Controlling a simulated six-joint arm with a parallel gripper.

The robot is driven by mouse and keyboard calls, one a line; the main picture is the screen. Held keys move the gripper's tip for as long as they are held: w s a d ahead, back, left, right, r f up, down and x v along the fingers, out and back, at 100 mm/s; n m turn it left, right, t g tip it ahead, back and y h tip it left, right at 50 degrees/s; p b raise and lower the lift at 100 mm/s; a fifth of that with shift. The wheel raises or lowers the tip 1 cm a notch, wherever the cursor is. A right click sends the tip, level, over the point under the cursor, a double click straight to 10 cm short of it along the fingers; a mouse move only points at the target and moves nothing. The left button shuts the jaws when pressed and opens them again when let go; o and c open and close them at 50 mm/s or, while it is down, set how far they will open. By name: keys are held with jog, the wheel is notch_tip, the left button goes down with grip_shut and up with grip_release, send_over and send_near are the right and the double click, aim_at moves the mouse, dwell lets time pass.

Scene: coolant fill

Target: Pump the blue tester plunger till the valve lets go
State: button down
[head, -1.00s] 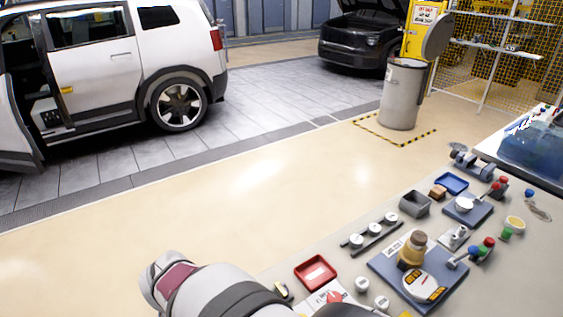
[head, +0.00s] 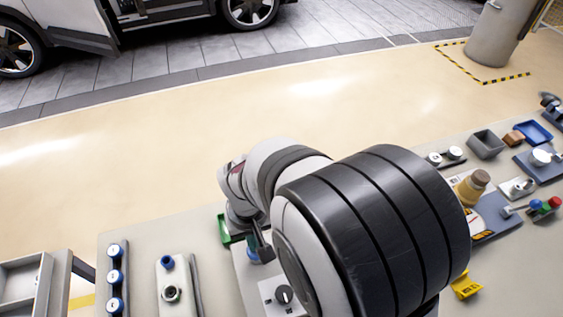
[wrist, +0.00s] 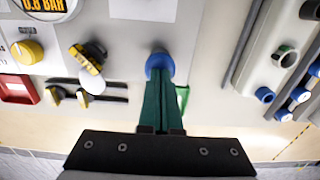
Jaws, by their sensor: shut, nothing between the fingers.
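The blue plunger (wrist: 160,62) shows as a round blue cap at the fingertips in the wrist view. In the head view blue shows beside the fingers (head: 252,249), partly hidden by my gripper. My gripper (wrist: 160,80) has dark green fingers pressed together, with nothing held. The fingertips overlap the blue cap in the wrist view; I cannot tell whether they touch it. In the head view my gripper (head: 262,248) points down at the bench, left of my large dark arm link. A gauge display (wrist: 48,8) reading about 0.8 BAR is cut off at the top left.
A yellow knob (wrist: 28,50), a red tray (wrist: 18,88) and a black-and-yellow fitting (wrist: 88,57) lie left of the fingers in the wrist view. A green tray (head: 226,231) sits close by. A white block (head: 172,285) and a rail with blue caps (head: 116,277) stand left.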

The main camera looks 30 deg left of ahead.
jog(key=shift+d+f, duration=0.1)
jog(key=shift+f, duration=0.15)
notch_tip(320, 180, up, 15)
jog(key=shift+f, duration=0.2)
dwell(1.5)
jog(key=s+d+m+y, duration=0.15)
jog(key=d+m, duration=0.85)
jog(key=d, duration=1)
jog(key=s+d+f+m, duration=0.1)
jog(key=s+d+m, duration=0.3)
jog(key=s+d, duration=0.1)
jog(key=shift+s+f+m, duration=0.3)
jog(key=shift+s+f, duration=0.05)
jog(key=shift+s, duration=0.35)
